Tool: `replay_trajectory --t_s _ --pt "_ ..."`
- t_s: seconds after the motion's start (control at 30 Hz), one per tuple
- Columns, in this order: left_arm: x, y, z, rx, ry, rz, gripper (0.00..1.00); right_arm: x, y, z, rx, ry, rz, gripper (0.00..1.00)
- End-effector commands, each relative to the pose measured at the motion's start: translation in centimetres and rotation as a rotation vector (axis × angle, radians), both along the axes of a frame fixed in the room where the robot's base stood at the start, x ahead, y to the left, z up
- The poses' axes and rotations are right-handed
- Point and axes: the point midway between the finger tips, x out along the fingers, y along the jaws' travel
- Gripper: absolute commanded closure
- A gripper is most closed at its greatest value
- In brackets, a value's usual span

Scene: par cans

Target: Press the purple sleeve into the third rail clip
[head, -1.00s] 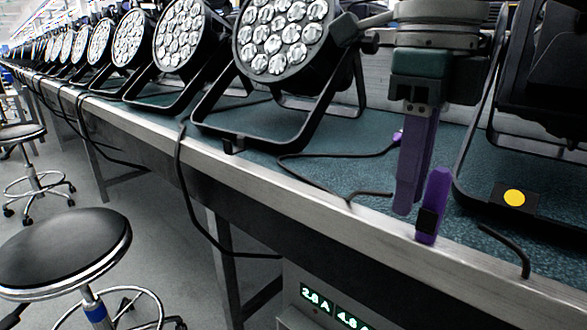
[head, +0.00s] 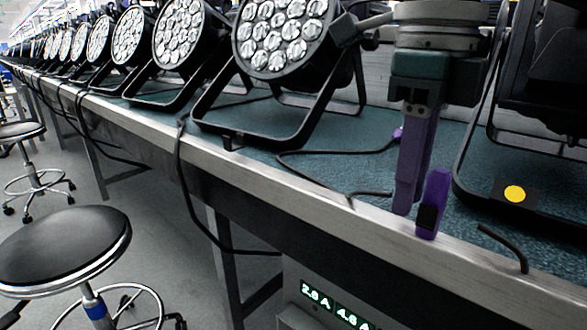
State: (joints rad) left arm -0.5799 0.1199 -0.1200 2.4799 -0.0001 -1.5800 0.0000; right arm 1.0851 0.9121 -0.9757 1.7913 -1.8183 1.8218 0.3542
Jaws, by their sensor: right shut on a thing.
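My right gripper (head: 412,200) comes down from the upper right, over the bench's front rail. Its long lavender fingers are close together, with the tips low at the rail. A vivid purple sleeve (head: 436,188) stands almost upright against the right side of the fingertips. A small black block (head: 428,217) shows at its lower front; I cannot tell whether this is a rail clip. The grip itself is partly hidden by the fingers. I cannot make out whether the sleeve is seated in the third clip. My left gripper is out of view.
A metal rail (head: 300,178) edges the green bench top (head: 365,170). Black cable (head: 310,152) runs on the bench, with a small purple piece (head: 398,134) at its end. A bent black piece (head: 503,243) lies over the rail. Stage lamps (head: 283,35) stand behind; a stool (head: 62,245) stands left.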

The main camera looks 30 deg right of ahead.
Motion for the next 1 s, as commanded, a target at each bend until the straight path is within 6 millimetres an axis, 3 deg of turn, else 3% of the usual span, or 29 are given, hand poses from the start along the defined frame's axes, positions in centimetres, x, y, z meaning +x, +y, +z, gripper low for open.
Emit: replay_trajectory --t_s 1.0 --pt "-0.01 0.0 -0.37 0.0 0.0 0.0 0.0 0.0 0.0 -0.6 0.0 0.0 0.0 1.0"
